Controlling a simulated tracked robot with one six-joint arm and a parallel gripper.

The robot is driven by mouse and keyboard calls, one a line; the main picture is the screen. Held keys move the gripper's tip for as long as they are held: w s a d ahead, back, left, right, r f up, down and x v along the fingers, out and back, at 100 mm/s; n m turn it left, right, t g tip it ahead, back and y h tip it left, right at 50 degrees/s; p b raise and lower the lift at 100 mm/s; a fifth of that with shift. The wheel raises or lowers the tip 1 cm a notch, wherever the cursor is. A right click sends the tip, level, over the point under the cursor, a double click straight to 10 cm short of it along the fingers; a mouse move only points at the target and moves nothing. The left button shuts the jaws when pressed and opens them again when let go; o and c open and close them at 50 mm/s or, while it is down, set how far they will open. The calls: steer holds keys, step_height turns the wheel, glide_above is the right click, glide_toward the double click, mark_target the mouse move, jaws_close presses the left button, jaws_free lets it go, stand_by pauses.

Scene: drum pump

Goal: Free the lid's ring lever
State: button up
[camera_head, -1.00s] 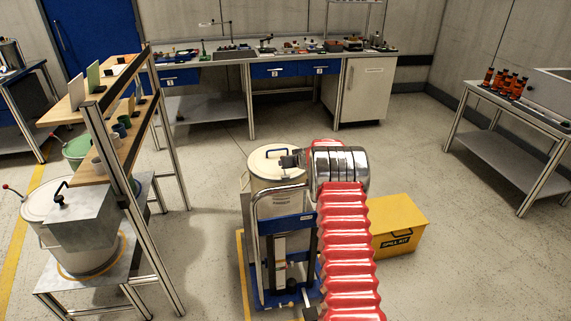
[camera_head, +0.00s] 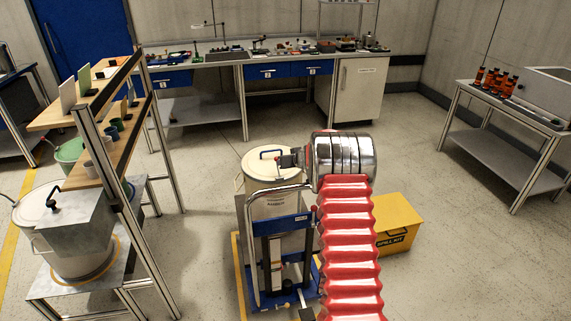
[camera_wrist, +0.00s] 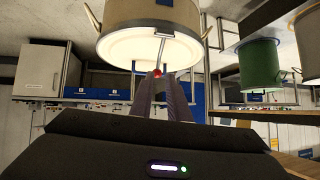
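The pale drum (camera_head: 262,208) stands upright behind a blue trolley, with its light lid (camera_head: 262,161) and dark handle on top. My gripper (camera_head: 285,158) is at the lid's right side, its tips hard to see in the head view. The wrist view appears upside down and shows the drum (camera_wrist: 150,14) and its bright lid (camera_wrist: 128,48). A thin lever (camera_wrist: 163,45) with a red knob (camera_wrist: 157,73) points towards my gripper (camera_wrist: 163,77). The knob shows at the dark fingertips; whether they grip it, I cannot tell.
The blue trolley (camera_head: 298,222) with its metal handle is in front of the drum. A yellow spill kit box (camera_head: 400,219) lies to the right. A shelf rack (camera_head: 112,150) and another drum (camera_head: 75,255) stand left. Open floor lies further right.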

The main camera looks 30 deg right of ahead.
steer(key=shift+n, duration=0.5)
steer(key=a+r, duration=0.3)
steer(key=r, duration=0.1)
steer(key=shift+w+a, duration=0.2)
steer(key=shift+w, duration=0.05)
jaws_close()
steer(key=s+a+r+n+y, duration=0.1)
steer(key=s+a+r+y, duration=0.15)
steer(key=a+r, duration=0.5)
steer(key=s+a+r+n+y, duration=0.1)
steer(key=s+a+r, duration=0.3)
steer(key=a+r, duration=0.3)
steer(key=s+a+r+g, duration=0.1)
steer(key=s+a+r, duration=0.2)
steer(key=s+a, duration=0.4)
steer(key=s+a+r+g, duration=0.2)
steer(key=s+a, duration=0.5)
steer(key=s+a+f+g+h, duration=0.1)
steer(key=s, duration=1.4)
steer(key=s+a+f+g+h, duration=0.1)
steer(key=s+a+h, duration=0.1)
steer(key=s, duration=1.3)
steer(key=shift+s+a+f+m, duration=0.15)
steer(key=shift+a+f+m, duration=0.15)
steer(key=shift+f+m, duration=0.1)
